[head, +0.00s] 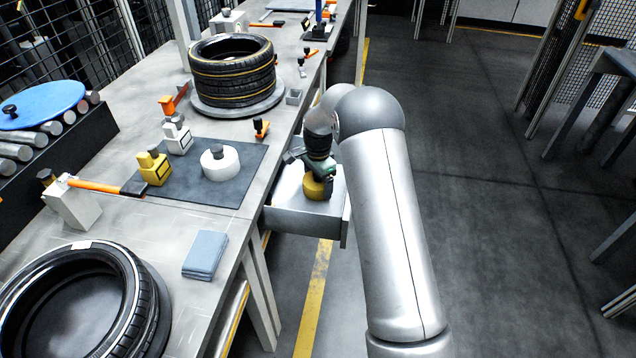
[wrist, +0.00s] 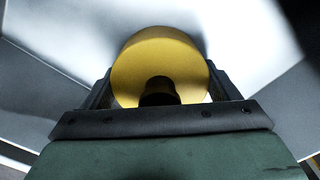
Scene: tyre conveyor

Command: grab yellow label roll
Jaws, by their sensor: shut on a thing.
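The yellow label roll (head: 317,187) is in the open grey drawer (head: 290,219) at the table's side in the head view. It also shows in the wrist view (wrist: 160,62), between the two fingers. A dark knob stands up from its middle. My gripper (wrist: 160,95) is shut on the roll, one finger at each side. In the head view my gripper (head: 318,172) reaches down into the drawer and hides part of the roll. I cannot tell whether the roll touches the drawer floor.
Stacked tyres (head: 232,72) stand behind, and another tyre (head: 85,300) lies in front. The drawer walls surround my gripper closely.

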